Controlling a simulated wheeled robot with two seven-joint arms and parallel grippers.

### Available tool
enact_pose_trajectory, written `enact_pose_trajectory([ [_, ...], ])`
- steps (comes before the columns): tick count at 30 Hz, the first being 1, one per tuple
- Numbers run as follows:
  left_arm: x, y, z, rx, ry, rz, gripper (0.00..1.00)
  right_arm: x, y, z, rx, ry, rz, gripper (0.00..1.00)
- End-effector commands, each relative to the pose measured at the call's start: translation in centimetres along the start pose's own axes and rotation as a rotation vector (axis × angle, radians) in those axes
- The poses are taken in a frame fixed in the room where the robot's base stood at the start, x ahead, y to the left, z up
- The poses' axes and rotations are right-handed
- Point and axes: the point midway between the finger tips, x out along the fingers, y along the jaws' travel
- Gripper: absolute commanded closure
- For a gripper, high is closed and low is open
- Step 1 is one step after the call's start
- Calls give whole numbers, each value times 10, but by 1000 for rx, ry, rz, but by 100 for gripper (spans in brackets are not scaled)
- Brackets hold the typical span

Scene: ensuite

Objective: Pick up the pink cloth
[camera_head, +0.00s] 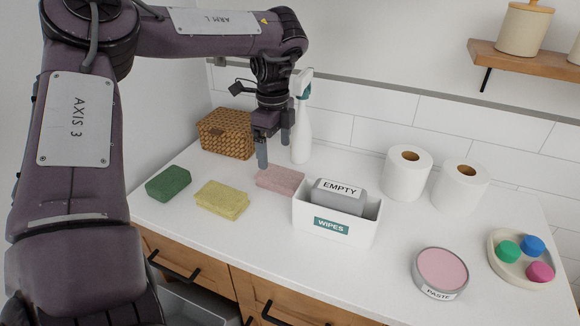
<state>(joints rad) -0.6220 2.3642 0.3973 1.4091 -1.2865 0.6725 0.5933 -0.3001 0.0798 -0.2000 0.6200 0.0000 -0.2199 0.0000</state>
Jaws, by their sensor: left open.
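The pink cloth (280,180) lies flat on the white counter, between the yellow cloth and the white wipes box. My left gripper (274,153) points down just above the cloth's back left part. Its fingers are apart and nothing shows between them. I cannot tell exactly how high it is over the cloth. My right gripper does not show.
A yellow cloth (222,198) and a green sponge (168,183) lie to the left. The wipes box (305,222) stands close right of the cloth. A white spray bottle (301,135) and wicker basket (226,134) stand behind. A paste tin (441,272) sits front right.

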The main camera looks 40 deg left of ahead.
Motion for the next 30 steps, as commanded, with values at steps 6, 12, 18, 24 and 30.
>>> enact_pose_trajectory([
  [6, 15, 0, 0, 0, 1, 3, 13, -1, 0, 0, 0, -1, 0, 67],
  [12, 38, 0, -3, 0, 0, 4, 13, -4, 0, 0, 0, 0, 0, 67],
  [18, 67, -1, -8, 0, 0, 3, 13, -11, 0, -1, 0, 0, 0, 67],
  [24, 78, -1, -8, -1, 0, 0, 13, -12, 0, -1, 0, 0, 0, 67],
  [30, 78, -1, -8, 0, 0, 0, 18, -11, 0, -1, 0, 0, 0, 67],
])
